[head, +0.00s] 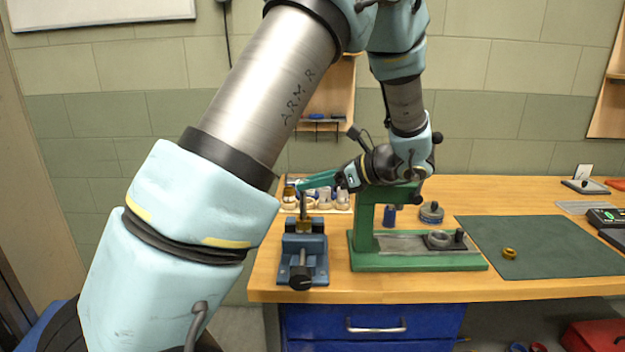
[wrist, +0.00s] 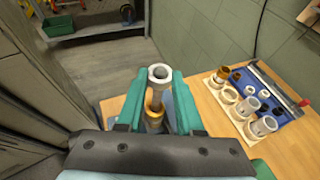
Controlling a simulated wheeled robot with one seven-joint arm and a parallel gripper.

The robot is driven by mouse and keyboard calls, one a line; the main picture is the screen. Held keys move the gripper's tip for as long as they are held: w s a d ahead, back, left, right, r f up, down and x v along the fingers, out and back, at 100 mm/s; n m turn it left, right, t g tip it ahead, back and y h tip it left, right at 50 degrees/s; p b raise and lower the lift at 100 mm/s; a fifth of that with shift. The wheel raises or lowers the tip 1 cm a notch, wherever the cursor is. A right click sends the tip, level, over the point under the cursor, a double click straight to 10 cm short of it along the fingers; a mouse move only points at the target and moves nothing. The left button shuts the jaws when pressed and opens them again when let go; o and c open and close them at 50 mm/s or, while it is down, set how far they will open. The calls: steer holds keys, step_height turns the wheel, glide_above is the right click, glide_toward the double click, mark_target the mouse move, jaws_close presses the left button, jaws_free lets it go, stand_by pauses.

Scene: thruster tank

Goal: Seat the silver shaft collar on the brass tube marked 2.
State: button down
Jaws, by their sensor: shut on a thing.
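My gripper (wrist: 159,84) has green fingers shut on a silver shaft collar (wrist: 160,72), whose open hole faces the wrist camera. In the head view my gripper (head: 298,184) reaches left above the blue vise (head: 303,255). A slim upright rod (head: 303,204) stands in the vise with a brass part (head: 304,226) around its lower end. In the wrist view the brass part (wrist: 153,113) shows below the collar, between the fingers. I cannot tell whether the collar touches the rod. I cannot read a number 2 on any brass part.
A pale rack (wrist: 235,115) with several brass and silver rings stands right of my gripper in the wrist view. A green press (head: 420,262) stands right of the vise. A brass ring (head: 509,253) lies on the dark mat (head: 560,240), which is otherwise mostly clear.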

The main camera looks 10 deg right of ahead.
steer(key=shift+c, duration=2.3)
jaws_free()
steer(key=b+v, duration=0.2)
steer(key=v, duration=0.8)
steer(key=shift+s+d+b, duration=0.25)
steer(key=shift+d+b, duration=0.05)
steer(key=shift+b, duration=0.05)
steer(key=shift+a+r, duration=0.1)
